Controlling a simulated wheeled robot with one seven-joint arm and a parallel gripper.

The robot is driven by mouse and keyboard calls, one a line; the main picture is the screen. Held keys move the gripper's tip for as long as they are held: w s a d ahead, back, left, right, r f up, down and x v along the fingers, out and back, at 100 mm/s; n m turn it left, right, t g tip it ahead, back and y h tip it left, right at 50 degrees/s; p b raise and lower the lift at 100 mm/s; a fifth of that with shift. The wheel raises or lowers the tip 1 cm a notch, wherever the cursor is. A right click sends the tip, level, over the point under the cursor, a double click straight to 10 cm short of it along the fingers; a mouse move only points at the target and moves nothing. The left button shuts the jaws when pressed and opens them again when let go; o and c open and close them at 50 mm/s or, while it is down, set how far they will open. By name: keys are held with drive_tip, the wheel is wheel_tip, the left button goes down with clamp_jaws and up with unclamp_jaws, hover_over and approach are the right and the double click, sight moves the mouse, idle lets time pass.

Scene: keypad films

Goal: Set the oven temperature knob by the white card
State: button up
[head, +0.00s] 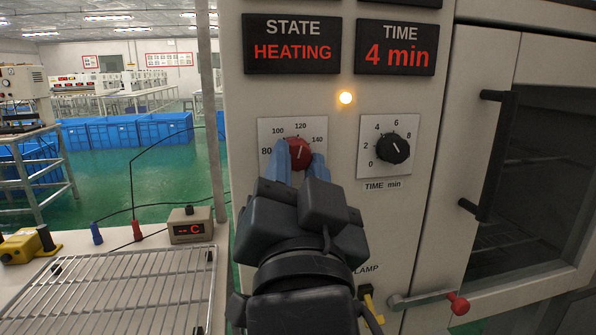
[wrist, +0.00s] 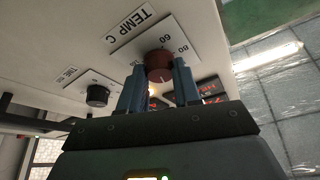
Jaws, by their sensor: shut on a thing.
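The red temperature knob (head: 299,153) sits on a pale dial plate (head: 265,128) marked 80, 100, 120 and 140 on the oven front. My gripper (head: 300,166) has its blue fingers on either side of the knob and is shut on it. In the wrist view the knob (wrist: 158,62) shows between the two fingertips (wrist: 159,75), beside the TEMP C plate (wrist: 142,26). A pale line on the knob points up, roughly toward 120; its exact setting is hard to read. The fingers and wrist hide the plate's lower part. I cannot make out a white card in either view.
The black time knob (head: 393,148) is close to the right. An amber lamp (head: 345,97) is lit below displays reading HEATING (head: 292,44) and 4 min (head: 396,47). The oven door handle (head: 488,150) juts out at right. A wire rack (head: 120,290) lies at lower left.

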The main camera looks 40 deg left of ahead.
drive_tip(key=shift+f, duration=0.15)
drive_tip(key=o, duration=1.1)
drive_tip(key=shift+c, duration=0.2)
drive_tip(key=b+v, duration=0.1)
drive_tip(key=v, duration=0.6)
drive_tip(key=shift+s+d+b, duration=0.2)
drive_tip(key=shift+s+b, duration=0.1)
